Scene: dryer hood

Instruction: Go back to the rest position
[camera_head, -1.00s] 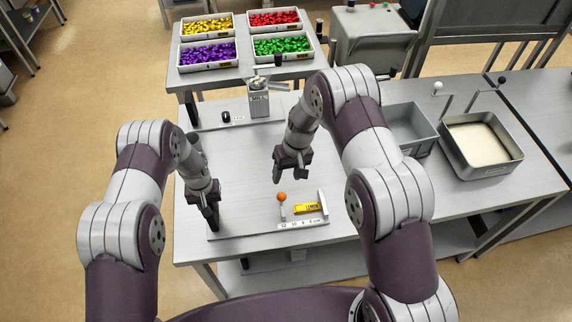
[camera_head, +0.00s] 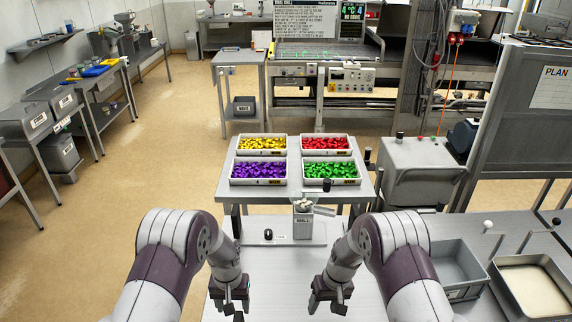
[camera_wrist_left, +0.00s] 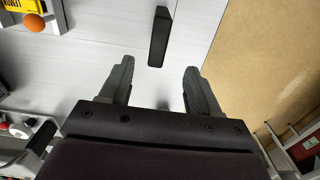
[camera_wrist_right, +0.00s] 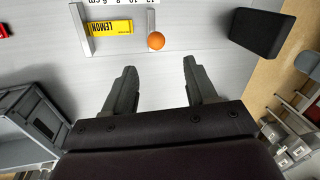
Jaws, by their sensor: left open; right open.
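My left gripper (camera_head: 230,300) hangs over the left part of the near table, pointing down. In the left wrist view its two fingers (camera_wrist_left: 158,85) are apart with nothing between them. My right gripper (camera_head: 327,297) hangs over the same table to the right, also pointing down. In the right wrist view its fingers (camera_wrist_right: 160,85) are apart and empty. Both arms are bent and held roughly mirror-like at the bottom of the head view.
The near table (camera_head: 270,262) holds a small grey machine (camera_head: 303,222). A yellow lemon-labelled block (camera_wrist_right: 110,28) and an orange ball (camera_wrist_right: 156,41) lie below my right gripper. Four-colour trays stand behind, including a purple one (camera_head: 259,172). A grey bin (camera_head: 455,268) and a pale-filled pan (camera_head: 532,288) are right.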

